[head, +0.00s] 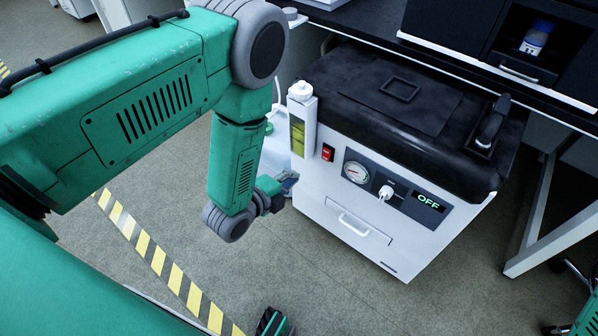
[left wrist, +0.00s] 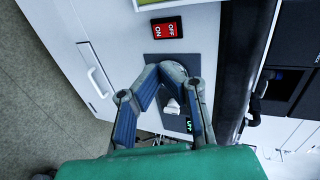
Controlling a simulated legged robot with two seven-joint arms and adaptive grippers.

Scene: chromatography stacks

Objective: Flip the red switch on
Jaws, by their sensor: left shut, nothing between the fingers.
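The red switch (head: 328,152) is on the upper left of the front of a white machine (head: 322,200) with a black lid. In the left wrist view the red switch (left wrist: 167,28) has a black frame and shows ON and OFF lettering. A display (head: 428,201) on the panel reads OFF in green. My left gripper (head: 288,180) is in front of the machine, left of and below the switch. In the left wrist view its fingertips (left wrist: 172,69) meet with nothing held, apart from the switch. The fingers cover the gauge there.
A round gauge (head: 356,172) and a white knob (head: 386,192) sit right of the switch. A drawer handle (head: 353,225) is below. A black bench (head: 450,65) overhangs behind the machine. The floor in front is open, with a yellow striped line (head: 165,265).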

